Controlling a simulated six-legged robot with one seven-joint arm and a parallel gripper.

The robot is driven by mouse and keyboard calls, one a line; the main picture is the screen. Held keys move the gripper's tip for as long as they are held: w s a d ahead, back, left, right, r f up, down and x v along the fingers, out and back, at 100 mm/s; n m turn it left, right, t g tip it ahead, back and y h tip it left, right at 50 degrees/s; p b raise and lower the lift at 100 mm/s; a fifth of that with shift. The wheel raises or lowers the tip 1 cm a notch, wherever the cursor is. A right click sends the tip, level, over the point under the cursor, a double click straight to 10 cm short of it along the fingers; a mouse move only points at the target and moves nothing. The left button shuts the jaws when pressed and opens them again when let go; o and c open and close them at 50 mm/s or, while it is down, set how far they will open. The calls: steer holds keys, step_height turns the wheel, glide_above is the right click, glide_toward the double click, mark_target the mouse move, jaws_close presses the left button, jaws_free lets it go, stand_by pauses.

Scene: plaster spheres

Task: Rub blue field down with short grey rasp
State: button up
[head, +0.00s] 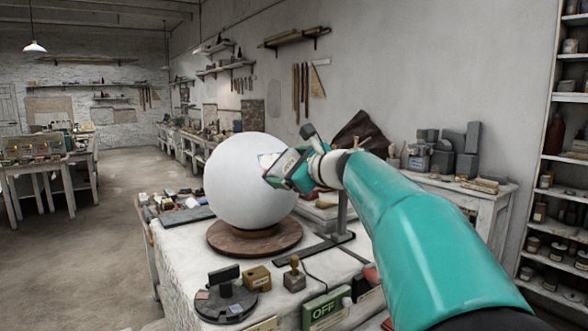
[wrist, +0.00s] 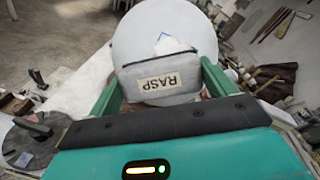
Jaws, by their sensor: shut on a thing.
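A large white plaster sphere (head: 238,185) sits on a round brown turntable (head: 228,240) on the workbench. A small pale bluish patch (wrist: 168,42), likely the blue field, shows on the sphere just beyond the rasp, which hides part of it. My gripper (head: 277,172) is at the sphere's right side. In the wrist view my gripper (wrist: 160,84) is shut on a grey rasp (wrist: 133,73) labelled RASP, one finger at each side. The rasp's far edge overlaps the sphere; I cannot tell whether it touches.
A dark round stand (head: 226,302), small blocks and a green OFF box (head: 324,310) stand at the bench front. Tools (head: 180,207) lie left of the turntable. A grey metal stand (head: 340,222) rises right of the sphere. Shelves (head: 560,180) line the right edge.

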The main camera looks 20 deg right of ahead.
steer(key=shift+f+x, duration=0.2)
steer(key=shift+x, duration=0.8)
steer(key=shift+w+a+f, duration=0.1)
steer(key=shift+w+f, duration=0.15)
steer(key=shift+w, duration=0.35)
steer(key=shift+w+a+f, duration=0.1)
steer(key=shift+w+f, duration=0.15)
steer(key=shift+w, duration=0.4)
steer(key=shift+w+f, duration=0.15)
steer(key=shift+w, duration=0.25)
steer(key=shift+s+a+f, duration=0.3)
steer(key=shift+a+f, duration=0.35)
steer(key=shift+a, duration=0.15)
steer(key=shift+d+r, duration=0.1)
